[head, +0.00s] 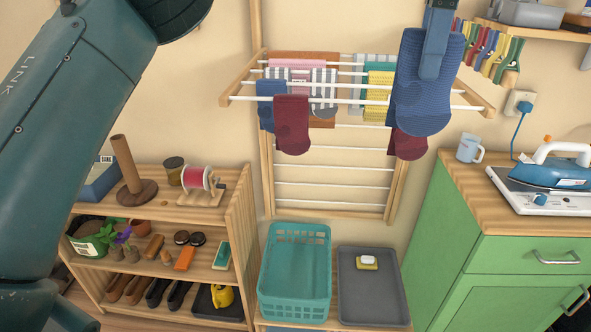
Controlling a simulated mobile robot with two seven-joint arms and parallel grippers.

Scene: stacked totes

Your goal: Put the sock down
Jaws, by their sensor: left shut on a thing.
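My left gripper (432,68) comes down from the top edge, right of centre, its fingers pointing down. It is shut on a blue ribbed sock (420,108), which hangs down in front of the right part of the drying rack (484,100). I cannot tell whether the sock touches the rack's white rods. On the rack hang a dark red sock (292,125), a smaller blue sock (266,112), striped pieces and a yellow checked cloth (379,84). Another dark red sock (408,146) is partly hidden behind the held sock. My right gripper is not in view.
A teal basket (294,229) and a grey tray (358,318) with a soap dish stand below the rack. A green cabinet (462,225) at right bears a mug (469,148) and an iron (558,172). A loaded wooden shelf (240,200) stands at left.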

